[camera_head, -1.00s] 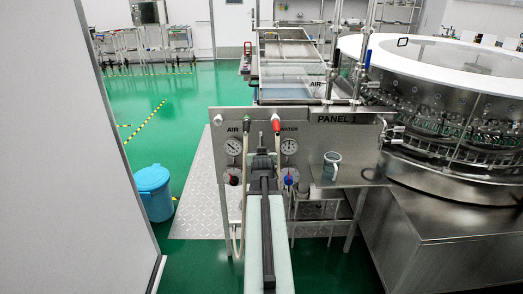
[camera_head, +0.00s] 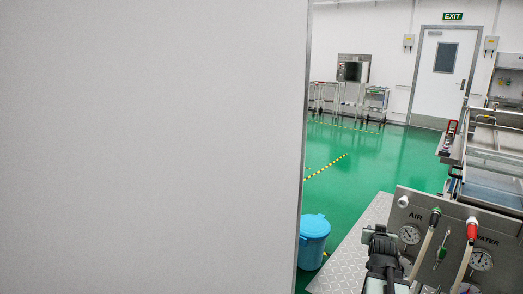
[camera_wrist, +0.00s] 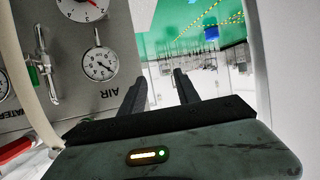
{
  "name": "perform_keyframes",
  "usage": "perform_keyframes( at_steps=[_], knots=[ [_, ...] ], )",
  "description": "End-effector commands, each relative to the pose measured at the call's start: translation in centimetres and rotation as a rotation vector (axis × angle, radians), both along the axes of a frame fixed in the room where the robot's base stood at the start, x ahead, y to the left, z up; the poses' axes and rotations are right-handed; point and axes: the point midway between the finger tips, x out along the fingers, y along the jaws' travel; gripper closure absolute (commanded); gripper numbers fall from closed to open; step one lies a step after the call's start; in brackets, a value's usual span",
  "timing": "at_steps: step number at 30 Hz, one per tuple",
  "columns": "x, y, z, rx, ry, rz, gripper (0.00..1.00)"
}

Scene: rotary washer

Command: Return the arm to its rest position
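My gripper (camera_wrist: 160,78) shows in the wrist view with its two dark fingers apart and nothing between them. In the head view my arm's dark end (camera_head: 383,250) is low on the right, in front of the left part of the metal panel (camera_head: 455,218). The fingers cannot be made out there. In the wrist view the panel (camera_wrist: 125,45) is upside down on the left, close beside the gripper. I see no contact between the fingers and the panel.
The panel carries an AIR gauge (camera_head: 410,234), a WATER gauge (camera_head: 481,260) and hoses. A large pale wall (camera_head: 150,150) fills the left of the head view. A blue bin (camera_head: 313,240) stands beside its edge. The green floor (camera_head: 365,165) beyond is open, toward a white door (camera_head: 443,70).

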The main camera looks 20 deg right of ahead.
Motion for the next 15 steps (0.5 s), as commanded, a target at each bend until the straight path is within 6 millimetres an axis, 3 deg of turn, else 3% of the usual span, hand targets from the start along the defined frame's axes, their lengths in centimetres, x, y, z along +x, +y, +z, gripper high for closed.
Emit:
perform_keyframes(
  at_steps=[1, 3, 8, 11, 12, 15],
  knots=[
    [2.6, 4.2, 1.1, 0.010, 0.014, 0.066, 0.62],
    [5.4, 9.8, 1.1, 0.033, 0.049, 0.148, 0.62],
    [8.9, 23.5, 0.1, 0.104, 0.192, 0.334, 0.62],
    [8.6, 32.3, -1.2, 0.152, 0.330, 0.447, 0.62],
    [8.0, 35.7, -1.9, 0.172, 0.397, 0.490, 0.62],
    [4.5, 43.1, -3.7, 0.223, 0.603, 0.580, 0.62]
  ],
)
